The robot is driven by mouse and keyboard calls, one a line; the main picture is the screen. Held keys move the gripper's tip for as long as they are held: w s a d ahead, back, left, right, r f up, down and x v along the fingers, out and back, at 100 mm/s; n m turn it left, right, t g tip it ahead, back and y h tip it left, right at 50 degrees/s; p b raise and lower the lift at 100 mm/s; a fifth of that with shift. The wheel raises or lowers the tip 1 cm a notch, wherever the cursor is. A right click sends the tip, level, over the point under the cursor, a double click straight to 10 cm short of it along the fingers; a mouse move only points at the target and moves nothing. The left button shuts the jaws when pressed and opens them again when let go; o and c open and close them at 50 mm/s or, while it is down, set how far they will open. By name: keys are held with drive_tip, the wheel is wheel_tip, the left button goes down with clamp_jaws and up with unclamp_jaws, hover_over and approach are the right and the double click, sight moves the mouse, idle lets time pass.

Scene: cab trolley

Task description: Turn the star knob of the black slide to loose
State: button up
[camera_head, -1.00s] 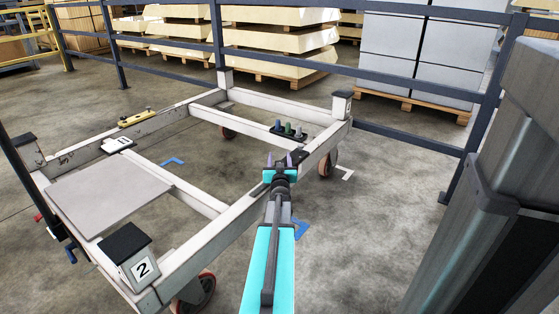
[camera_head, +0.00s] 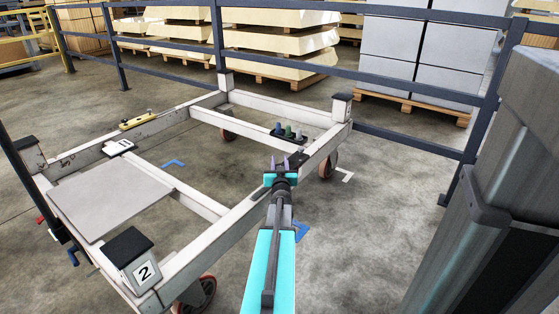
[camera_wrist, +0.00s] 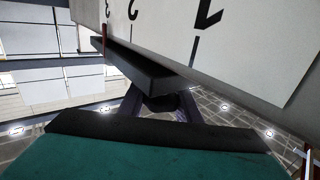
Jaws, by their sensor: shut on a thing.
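My gripper (camera_head: 280,162) is at the near right rail of the white trolley frame (camera_head: 235,222). In the wrist view its two dark fingers (camera_wrist: 160,106) are shut on a dark round knob (camera_wrist: 160,103), the star knob. The knob sits under the black slide (camera_wrist: 140,66), a black bar beside a white plate (camera_wrist: 225,35) with the numbers 1, 2 and 3 and black lines. In the head view the slide (camera_head: 298,160) shows only as a small dark piece just right of the gripper. The knob's points and how far it is turned cannot be made out.
A black holder with green and blue pegs (camera_head: 288,134) stands on the frame behind my gripper. A yellow piece (camera_head: 137,120) lies on the far left rail. A grey plate (camera_head: 108,194) lies at the left. A dark railing (camera_head: 400,80) runs behind the trolley.

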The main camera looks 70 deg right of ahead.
drive_tip(key=shift+w+r+n+t+y+p, duration=0.15)
drive_tip(key=shift+n+t+p, duration=0.3)
drive_tip(key=shift+p, duration=1.55)
drive_tip(key=shift+w+r+n+t+y+p, duration=0.1)
drive_tip(key=shift+n+t+y+p, duration=0.3)
drive_tip(key=shift+p, duration=1.55)
drive_tip(key=shift+w+a+f+t+p, duration=0.15)
drive_tip(key=shift+f+t+p, duration=0.1)
drive_tip(key=shift+p, duration=0.15)
drive_tip(key=o, duration=1.1)
drive_tip(key=shift+c, duration=0.2)
drive_tip(key=shift+s+a, duration=0.1)
drive_tip(key=shift+s, duration=0.1)
drive_tip(key=p+v, duration=0.2)
drive_tip(key=v, duration=1.1)
drive_tip(key=shift+a, duration=0.35)
drive_tip(key=shift+s, duration=0.15)
